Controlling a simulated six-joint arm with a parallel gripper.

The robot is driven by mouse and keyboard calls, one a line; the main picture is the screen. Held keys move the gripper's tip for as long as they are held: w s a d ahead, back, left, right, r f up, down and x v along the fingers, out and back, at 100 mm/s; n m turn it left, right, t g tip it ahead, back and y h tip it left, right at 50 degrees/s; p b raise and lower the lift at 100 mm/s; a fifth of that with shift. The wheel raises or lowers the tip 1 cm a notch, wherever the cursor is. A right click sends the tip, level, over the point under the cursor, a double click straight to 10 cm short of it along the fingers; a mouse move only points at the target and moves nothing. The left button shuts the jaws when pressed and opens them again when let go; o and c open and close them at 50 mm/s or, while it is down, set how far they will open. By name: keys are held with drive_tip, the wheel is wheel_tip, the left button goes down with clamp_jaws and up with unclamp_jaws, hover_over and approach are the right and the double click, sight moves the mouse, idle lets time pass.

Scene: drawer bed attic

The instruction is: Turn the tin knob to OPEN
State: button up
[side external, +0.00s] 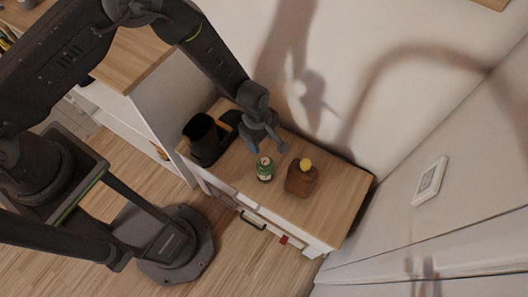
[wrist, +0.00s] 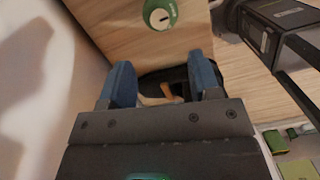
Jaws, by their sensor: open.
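A green tin (side external: 265,171) with a pale label stands upright on the wooden cabinet top (side external: 325,210). In the wrist view the tin (wrist: 146,20) is at the top edge, partly cut off. Its round white knob (wrist: 161,15) has a short dark mark; I cannot read any lettering. My gripper (side external: 268,148) is above and just behind the tin in the side view, apart from it. Its two blue fingers are spread and empty. In the wrist view my gripper (wrist: 160,62) is below the tin, with bare wood between them.
A black appliance (side external: 203,138) stands to the left. The cabinet front has a dark handle (side external: 252,221). The wall is close behind. The right part of the top is clear.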

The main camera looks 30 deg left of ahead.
sight(265, 160)
drive_tip(key=f, duration=0.3)
drive_tip(key=d+f, duration=0.1)
drive_tip(key=f, duration=0.7)
drive_tip(key=shift+s+d, duration=0.15)
drive_tip(key=shift+r, duration=0.1)
drive_tip(key=shift+c, duration=0.5)
drive_tip(key=c, duration=0.7)
